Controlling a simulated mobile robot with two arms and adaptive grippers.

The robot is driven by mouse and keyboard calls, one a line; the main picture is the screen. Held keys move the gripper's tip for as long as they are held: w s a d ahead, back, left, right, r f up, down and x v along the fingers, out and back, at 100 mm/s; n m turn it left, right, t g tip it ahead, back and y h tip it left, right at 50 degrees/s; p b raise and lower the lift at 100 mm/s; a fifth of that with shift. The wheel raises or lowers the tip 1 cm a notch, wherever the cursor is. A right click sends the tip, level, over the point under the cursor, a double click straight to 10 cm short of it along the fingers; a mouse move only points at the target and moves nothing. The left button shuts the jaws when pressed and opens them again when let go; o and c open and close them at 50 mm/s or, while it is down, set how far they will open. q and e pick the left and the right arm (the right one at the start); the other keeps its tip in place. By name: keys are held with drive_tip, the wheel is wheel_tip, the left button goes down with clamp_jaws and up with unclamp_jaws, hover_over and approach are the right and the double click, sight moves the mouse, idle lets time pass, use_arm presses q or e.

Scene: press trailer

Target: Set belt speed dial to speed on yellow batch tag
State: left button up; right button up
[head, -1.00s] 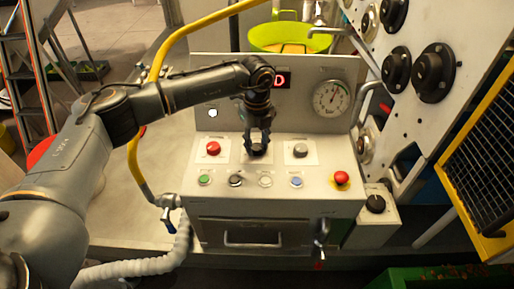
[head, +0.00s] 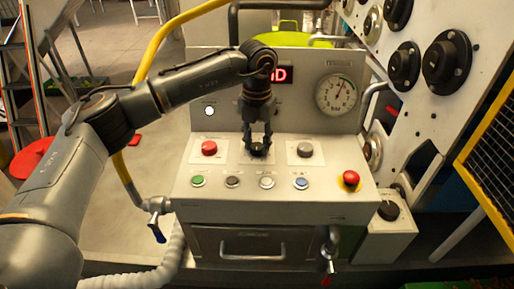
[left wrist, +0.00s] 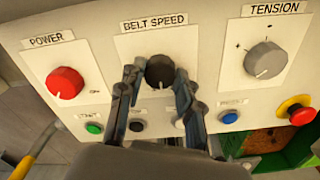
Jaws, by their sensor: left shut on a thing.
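The black belt speed dial (head: 258,150) sits in the middle of the top row on the grey control panel. It also shows under the BELT SPEED label in the left wrist view (left wrist: 160,70). My left gripper (head: 257,143) points down over the dial with one finger on each side, closed on it. In the left wrist view, my left gripper (left wrist: 157,78) has its fingers on either side of the knob. The dial's scale marks are largely hidden or too small to read. I see no yellow batch tag. My right gripper is not in view.
The red power knob (head: 209,148) and grey tension knob (head: 305,149) flank the dial. Several push buttons line the front, with a red emergency stop (head: 351,178) at right. Behind are a red display (head: 280,75), partly hidden by my arm, and a round gauge (head: 336,94).

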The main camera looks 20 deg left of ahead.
sight(257, 146)
use_arm(q)
drive_tip(key=shift+m+b, duration=0.8)
drive_tip(key=shift+m, duration=1.1)
drive_tip(key=o, duration=1.2)
drive_tip(key=shift+c, duration=0.2)
wheel_tip(257, 146, up, 12)
